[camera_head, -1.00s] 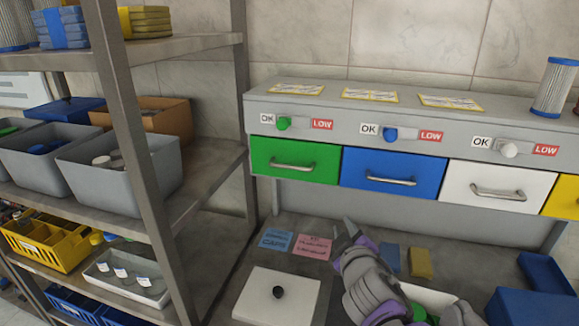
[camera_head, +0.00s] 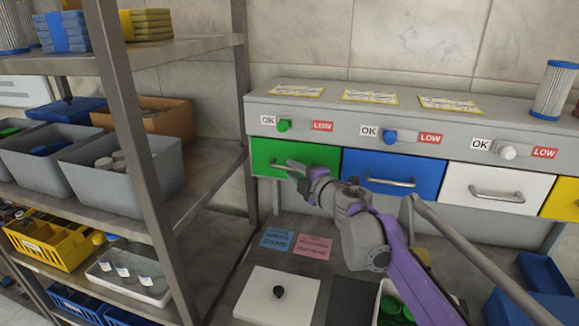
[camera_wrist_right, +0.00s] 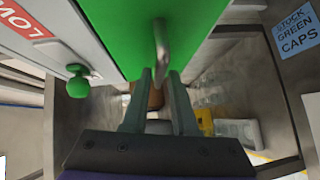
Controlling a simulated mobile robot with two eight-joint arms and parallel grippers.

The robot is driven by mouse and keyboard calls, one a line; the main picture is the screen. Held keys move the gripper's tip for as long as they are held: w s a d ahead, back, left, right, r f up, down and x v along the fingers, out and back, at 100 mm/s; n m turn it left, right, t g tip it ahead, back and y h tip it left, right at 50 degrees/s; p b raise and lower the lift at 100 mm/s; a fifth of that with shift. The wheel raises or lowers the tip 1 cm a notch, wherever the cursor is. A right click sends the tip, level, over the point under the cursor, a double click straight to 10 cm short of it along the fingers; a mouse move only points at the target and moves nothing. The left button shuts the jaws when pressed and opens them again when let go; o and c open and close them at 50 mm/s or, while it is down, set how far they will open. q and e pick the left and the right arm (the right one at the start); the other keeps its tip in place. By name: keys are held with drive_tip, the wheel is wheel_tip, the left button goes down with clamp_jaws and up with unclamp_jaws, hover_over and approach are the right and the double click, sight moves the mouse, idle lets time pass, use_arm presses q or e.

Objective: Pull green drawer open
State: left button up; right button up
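The green drawer (camera_head: 268,158) is at the left end of the drawer row and sits flush with the blue one beside it. My right gripper (camera_head: 290,169) is at its front and hides most of its metal handle. In the right wrist view, the handle (camera_wrist_right: 161,45) of the green drawer front (camera_wrist_right: 120,30) lies between the two fingertips of my right gripper (camera_wrist_right: 160,74). The fingers are apart, with a gap visible beside the handle. My left gripper is not in view.
A blue drawer (camera_head: 385,178) and a white drawer (camera_head: 490,186) are to the right. A metal shelf post (camera_head: 135,150) stands left of the drawers. Below are a white lid (camera_head: 262,297) with a black knob and a box holding green caps (camera_head: 397,306).

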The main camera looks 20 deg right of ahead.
drive_tip(key=shift+x, duration=1.2)
clamp_jaws()
idle(0.6)
